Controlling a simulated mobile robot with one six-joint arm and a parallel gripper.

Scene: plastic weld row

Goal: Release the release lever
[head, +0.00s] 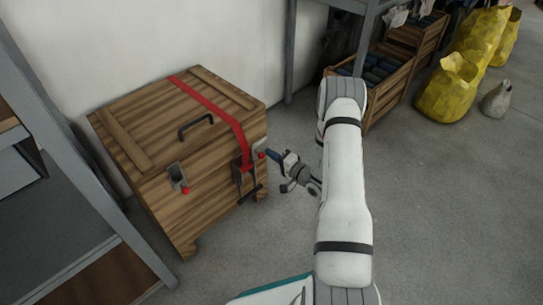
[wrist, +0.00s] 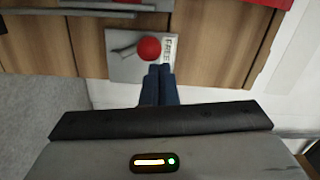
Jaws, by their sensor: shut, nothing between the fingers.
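The release lever has a red ball knob (wrist: 149,48) on a short metal arm, mounted on a pale plate (wrist: 124,66) with small lettering that I cannot read clearly. In the head view a red knob (head: 261,155) shows on the crate's right side, beside the red strap's buckle. My gripper (wrist: 160,69) is shut and empty, its blue fingertips just below the knob in the wrist view. In the head view my gripper (head: 270,153) points at this side of the crate, close to the knob. I cannot tell whether the fingertips touch it.
The wooden crate (head: 215,205) has a red strap (head: 215,108) over it, a black lid handle (head: 196,126) and a second red knob (head: 186,190) on its front. Grey shelving (head: 85,190) stands at left. Yellow bags (head: 447,88) stand at back right. Floor right of my arm is clear.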

